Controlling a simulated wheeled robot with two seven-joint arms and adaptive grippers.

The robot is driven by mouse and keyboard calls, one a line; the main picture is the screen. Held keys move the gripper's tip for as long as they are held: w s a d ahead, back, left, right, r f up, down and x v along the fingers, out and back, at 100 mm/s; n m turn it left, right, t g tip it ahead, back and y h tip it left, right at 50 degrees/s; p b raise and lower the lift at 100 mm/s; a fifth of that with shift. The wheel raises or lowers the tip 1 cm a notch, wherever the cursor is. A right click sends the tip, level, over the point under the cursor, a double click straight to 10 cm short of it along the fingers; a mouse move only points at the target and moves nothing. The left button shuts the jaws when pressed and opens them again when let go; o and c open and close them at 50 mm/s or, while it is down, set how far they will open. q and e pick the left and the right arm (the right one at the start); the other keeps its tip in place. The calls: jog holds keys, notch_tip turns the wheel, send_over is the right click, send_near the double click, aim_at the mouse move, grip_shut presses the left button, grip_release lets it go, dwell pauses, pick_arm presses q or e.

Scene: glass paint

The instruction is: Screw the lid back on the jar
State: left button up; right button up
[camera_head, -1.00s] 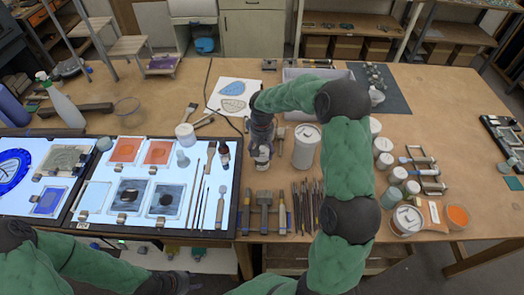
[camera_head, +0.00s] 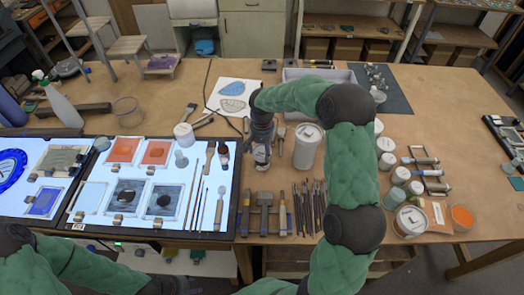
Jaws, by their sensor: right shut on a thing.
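A small jar (camera_head: 262,156) with a pale label stands on the wooden table, just right of the lit panel. My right gripper (camera_head: 262,143) points down from above onto the jar's top and is shut at the lid's place. The fingers hide the lid, so its seating and thread cannot be seen. My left gripper (camera_head: 174,286) is low at the bottom edge, in front of the table and away from the jar. It is small and cut off, so its opening cannot be made out.
A tall white canister (camera_head: 306,147) stands close right of the jar. Brushes and tools (camera_head: 265,212) lie in front of it. The lit panel (camera_head: 190,215) with framed glass pieces and small bottles (camera_head: 223,150) is to the left. Several pots (camera_head: 410,220) stand at the right.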

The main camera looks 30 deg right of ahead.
jog(key=shift+f, duration=0.1)
jog(key=shift+m+b, duration=0.65)
jog(key=shift+m, duration=0.55)
jog(key=shift+m+b, duration=0.4)
jog(key=shift+m, duration=1)
jog(key=shift+f+m+b, duration=0.1)
jog(key=shift+m+b, duration=0.3)
jog(key=shift+m, duration=0.4)
jog(key=shift+m+b, duration=0.6)
jog(key=shift+m, duration=1.5)
jog(key=o, duration=1)
